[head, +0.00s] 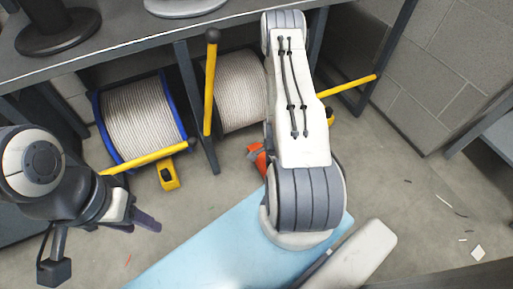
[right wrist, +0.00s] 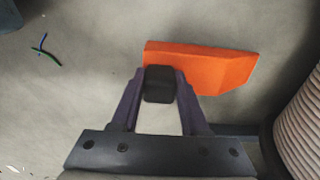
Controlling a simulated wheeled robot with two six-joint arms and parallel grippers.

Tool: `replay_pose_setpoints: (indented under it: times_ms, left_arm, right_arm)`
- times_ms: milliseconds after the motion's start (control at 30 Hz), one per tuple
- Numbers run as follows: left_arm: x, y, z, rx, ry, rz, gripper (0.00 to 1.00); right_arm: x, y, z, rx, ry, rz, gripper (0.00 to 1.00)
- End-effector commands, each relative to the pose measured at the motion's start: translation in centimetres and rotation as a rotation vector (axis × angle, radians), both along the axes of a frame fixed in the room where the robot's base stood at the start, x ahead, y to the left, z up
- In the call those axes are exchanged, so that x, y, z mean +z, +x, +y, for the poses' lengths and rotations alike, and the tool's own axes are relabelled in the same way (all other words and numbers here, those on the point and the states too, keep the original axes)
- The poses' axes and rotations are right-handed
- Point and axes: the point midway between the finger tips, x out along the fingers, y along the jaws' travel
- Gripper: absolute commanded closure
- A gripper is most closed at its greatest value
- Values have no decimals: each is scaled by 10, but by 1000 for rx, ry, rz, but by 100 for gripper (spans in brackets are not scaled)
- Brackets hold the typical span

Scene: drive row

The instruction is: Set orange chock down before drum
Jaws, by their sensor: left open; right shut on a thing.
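The orange chock (head: 257,157) shows partly in the head view, beside my right arm, which hides the rest. In the right wrist view the orange chock (right wrist: 215,66) is a wedge with a black grip block. My right gripper (right wrist: 161,84) is shut on that block. I cannot tell whether the chock touches the floor. Two rope drums stand under the bench: one with blue rims (head: 140,115) and one with dark rims (head: 238,90), partly behind my right arm. A drum (right wrist: 304,125) shows at the right edge of the wrist view. My left gripper (head: 146,219) is open and empty.
A yellow chock (head: 168,173) lies before the blue-rimmed drum. Yellow bars (head: 210,85) and dark bench legs (head: 197,110) stand close to the drums. A light-blue surface (head: 205,245) lies in front. Floor at right is mostly clear, with small scraps.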

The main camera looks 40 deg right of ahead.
Motion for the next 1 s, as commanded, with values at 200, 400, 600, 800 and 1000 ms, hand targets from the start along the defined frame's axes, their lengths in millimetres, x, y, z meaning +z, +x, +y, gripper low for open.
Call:
replay_pose_setpoints:
  times_ms: [200, 400, 600, 800, 1000]
  left_arm:
    - [-26, 0, 0, 0, 0, 0, 50]
    - [-31, 0, 0, 0, 0, 0, 50]
    - [-50, 0, 0, 0, 0, 0, 50]
    - [-68, 0, 0, 0, 0, 0, 50]
    - [-67, 0, 0, 0, 0, 0, 50]
  right_arm:
    - [-4, 51, -11, 4, -3, -5, 100]
    - [-1, 67, -15, 2, -1, -2, 100]
    - [-5, 97, -24, 0, -3, -5, 100]
    - [-15, 108, -27, -2, 0, 1, 100]
    - [-14, 108, -27, -2, 0, -1, 100]
